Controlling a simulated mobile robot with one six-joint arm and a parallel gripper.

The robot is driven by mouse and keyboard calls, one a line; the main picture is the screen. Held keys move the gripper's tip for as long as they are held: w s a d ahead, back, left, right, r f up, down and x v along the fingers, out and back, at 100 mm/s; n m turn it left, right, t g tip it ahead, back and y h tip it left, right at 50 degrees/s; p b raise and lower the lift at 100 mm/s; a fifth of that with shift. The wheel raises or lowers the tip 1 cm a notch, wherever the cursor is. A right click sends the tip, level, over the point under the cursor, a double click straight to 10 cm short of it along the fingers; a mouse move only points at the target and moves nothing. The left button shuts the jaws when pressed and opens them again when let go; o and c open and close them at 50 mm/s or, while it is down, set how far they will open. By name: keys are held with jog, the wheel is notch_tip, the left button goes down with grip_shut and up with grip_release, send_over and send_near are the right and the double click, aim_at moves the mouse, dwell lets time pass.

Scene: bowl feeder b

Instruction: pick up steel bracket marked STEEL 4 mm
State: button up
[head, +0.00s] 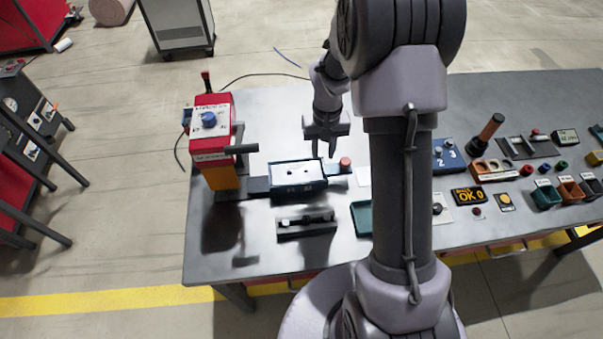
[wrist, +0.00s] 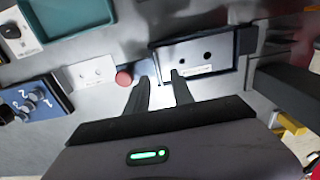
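My gripper (wrist: 161,76) is open and empty, with its two fingers apart over the near edge of a dark blue tray-like fixture (wrist: 156,62). In the head view my gripper (head: 323,152) hangs above the far right side of this fixture (head: 297,187). A pale plate (wrist: 205,55) with two dark holes lies in the fixture; it also shows in the head view (head: 291,170). A second light plate (wrist: 90,73) with small dark dots lies on the bench, left of the fixture in the wrist view. I cannot read STEEL 4 mm on either plate.
A red button (wrist: 124,77) stands close beside the fingers. A red and orange press (head: 211,130) with a lever stands left of the fixture. A dark block (head: 306,223) lies in front. A green tray (head: 362,217) and blue knob box (head: 446,153) are to the right.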

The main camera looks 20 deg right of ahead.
aim_at(316, 169)
jog(key=f+b, duration=0.1)
jog(key=f, duration=0.1)
jog(key=f+b, duration=0.1)
jog(key=f, duration=0.2)
jog(key=shift+d+f, duration=0.2)
jog(key=shift+f, duration=0.1)
jog(key=shift+r, duration=0.15)
grip_shut()
dwell(0.8)
